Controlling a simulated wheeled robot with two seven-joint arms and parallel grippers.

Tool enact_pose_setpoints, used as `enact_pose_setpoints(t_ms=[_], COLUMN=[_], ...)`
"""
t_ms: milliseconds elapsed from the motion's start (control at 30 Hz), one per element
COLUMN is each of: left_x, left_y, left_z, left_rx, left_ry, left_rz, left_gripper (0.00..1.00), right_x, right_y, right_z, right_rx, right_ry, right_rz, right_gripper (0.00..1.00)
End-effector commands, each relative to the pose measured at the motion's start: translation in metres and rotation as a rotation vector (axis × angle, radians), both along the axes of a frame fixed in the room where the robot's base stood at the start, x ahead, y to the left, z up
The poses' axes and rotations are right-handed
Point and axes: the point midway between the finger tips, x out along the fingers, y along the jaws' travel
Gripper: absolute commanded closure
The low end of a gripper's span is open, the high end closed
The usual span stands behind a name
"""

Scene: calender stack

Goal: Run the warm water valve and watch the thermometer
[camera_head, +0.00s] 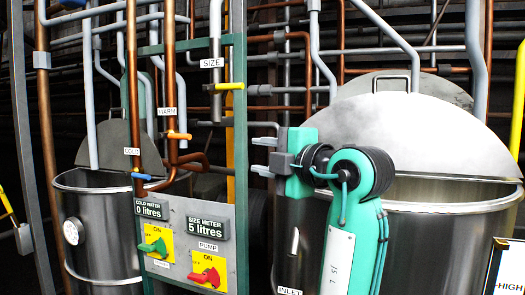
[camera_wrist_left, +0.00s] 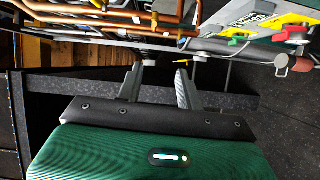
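The warm water valve has an orange handle (camera_head: 179,136) on a copper pipe, below a WARM label (camera_head: 167,111). The thermometer is probably the round white dial (camera_head: 73,231) on the left steel vat (camera_head: 105,240); its reading is too small to tell. My left gripper (camera_head: 262,156) points left, to the right of the orange handle and apart from it. It is open and empty. In the left wrist view its two fingers (camera_wrist_left: 160,78) stand apart with nothing between them. My right gripper is not in view.
A blue COLD handle (camera_head: 141,176) and a yellow SIZE handle (camera_head: 230,86) are nearby. The panel (camera_head: 190,245) reads 0 litres cold water and 5 litres size, with green and red switches. A green post (camera_head: 239,110) stands between gripper and warm valve. A larger vat (camera_head: 440,230) is at right.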

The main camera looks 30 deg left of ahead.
Motion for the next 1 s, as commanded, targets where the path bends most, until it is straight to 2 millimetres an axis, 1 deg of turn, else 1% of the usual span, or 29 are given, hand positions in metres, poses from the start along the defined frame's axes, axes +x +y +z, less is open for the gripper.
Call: enact_pose_setpoints(t_ms=[33, 100, 233, 467, 567, 667, 767, 800, 867, 900, 967, 1000], left_x=[-0.004, -0.008, -0.009, -0.008, 0.003, 0.025, 0.054, 0.065, 0.08, 0.088, 0.099, 0.104], left_y=[-0.001, -0.002, -0.002, -0.002, -0.001, 0.002, 0.004, 0.004, 0.005, 0.005, 0.004, 0.003], left_z=[0.007, 0.013, 0.015, 0.013, -0.001, -0.032, -0.08, -0.103, -0.138, -0.163, -0.2, -0.225], left_rx=[-0.003, -0.004, -0.006, -0.003, 0.008, 0.033, 0.071, 0.089, 0.116, 0.134, 0.162, 0.18], left_ry=[-0.026, -0.048, -0.058, -0.048, 0.006, 0.128, 0.307, 0.388, 0.509, 0.587, 0.702, 0.777], left_rz=[0.011, 0.022, 0.027, 0.023, 0.002, -0.05, -0.131, -0.171, -0.231, -0.271, -0.335, -0.378], left_gripper=[0.63, 0.63, 0.63, 0.63, 0.63, 0.63, 0.63, 0.63, 0.63, 0.63, 0.63, 0.63], right_x=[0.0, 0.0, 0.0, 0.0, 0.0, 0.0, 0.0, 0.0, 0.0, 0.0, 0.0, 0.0], right_y=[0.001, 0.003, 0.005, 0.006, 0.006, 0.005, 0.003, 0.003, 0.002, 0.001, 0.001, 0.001], right_z=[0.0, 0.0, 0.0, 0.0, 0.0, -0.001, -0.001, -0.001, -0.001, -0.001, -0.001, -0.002], right_rx=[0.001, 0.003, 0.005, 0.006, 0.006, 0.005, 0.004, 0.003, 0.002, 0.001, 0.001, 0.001], right_ry=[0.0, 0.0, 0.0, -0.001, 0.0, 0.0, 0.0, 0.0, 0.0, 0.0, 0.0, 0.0], right_rz=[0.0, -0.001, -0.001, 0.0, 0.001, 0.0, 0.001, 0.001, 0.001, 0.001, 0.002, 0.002], right_gripper=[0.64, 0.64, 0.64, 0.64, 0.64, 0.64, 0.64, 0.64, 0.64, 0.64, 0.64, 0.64])
